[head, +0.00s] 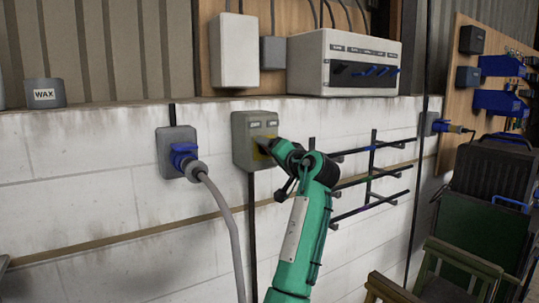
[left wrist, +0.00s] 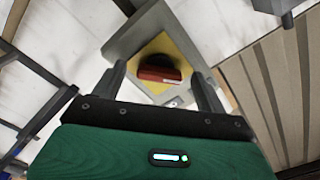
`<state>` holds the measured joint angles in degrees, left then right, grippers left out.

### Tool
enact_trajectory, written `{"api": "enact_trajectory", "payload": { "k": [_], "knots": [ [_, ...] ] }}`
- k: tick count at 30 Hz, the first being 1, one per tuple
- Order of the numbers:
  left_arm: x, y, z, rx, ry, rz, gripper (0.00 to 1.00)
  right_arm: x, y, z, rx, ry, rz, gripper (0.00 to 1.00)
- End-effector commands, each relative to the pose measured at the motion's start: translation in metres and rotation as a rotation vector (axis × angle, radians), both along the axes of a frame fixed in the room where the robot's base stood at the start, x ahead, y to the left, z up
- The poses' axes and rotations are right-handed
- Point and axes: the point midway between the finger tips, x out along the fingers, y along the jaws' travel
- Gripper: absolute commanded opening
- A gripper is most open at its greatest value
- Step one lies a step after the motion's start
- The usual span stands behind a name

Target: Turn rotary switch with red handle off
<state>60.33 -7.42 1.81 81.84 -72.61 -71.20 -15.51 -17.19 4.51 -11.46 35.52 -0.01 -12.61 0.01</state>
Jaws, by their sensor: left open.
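The rotary switch is a grey box (head: 243,152) on the white block wall in the head view, with a yellow plate (head: 258,156) partly hidden by my left gripper (head: 270,148). In the left wrist view, the red handle (left wrist: 159,75) sits on a black round base over the yellow plate (left wrist: 183,48). My left gripper (left wrist: 160,82) is open and faces the switch. The red handle shows between its two fingertips, with a gap on each side. I cannot tell whether the fingers reach around it in depth. The handle is hidden in the head view. My right gripper is not in view.
A socket with a blue plug (head: 184,153) and a hanging grey cable is left of the switch. A wall rack (head: 371,160) is to its right. A switch panel (head: 345,62) and a WAX can (head: 44,93) stand on the ledge. Chairs (head: 460,268) are at lower right.

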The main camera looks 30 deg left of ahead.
Motion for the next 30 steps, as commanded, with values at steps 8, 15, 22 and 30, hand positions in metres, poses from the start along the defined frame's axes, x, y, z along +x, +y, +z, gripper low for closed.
{"api": "enact_trajectory", "payload": {
  "k": [8,15,22,30],
  "knots": [
    [-0.032,-0.056,-0.004,-0.002,-0.001,-0.003,0.75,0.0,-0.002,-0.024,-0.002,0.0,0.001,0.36],
    [-0.054,-0.093,-0.003,-0.002,0.0,-0.002,0.75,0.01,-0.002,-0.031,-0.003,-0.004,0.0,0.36],
    [-0.063,-0.107,-0.001,-0.002,0.001,-0.001,0.75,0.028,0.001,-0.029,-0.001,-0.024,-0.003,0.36],
    [-0.063,-0.107,-0.001,-0.002,0.001,-0.001,0.75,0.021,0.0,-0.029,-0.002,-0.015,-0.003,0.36]
  ]
}}
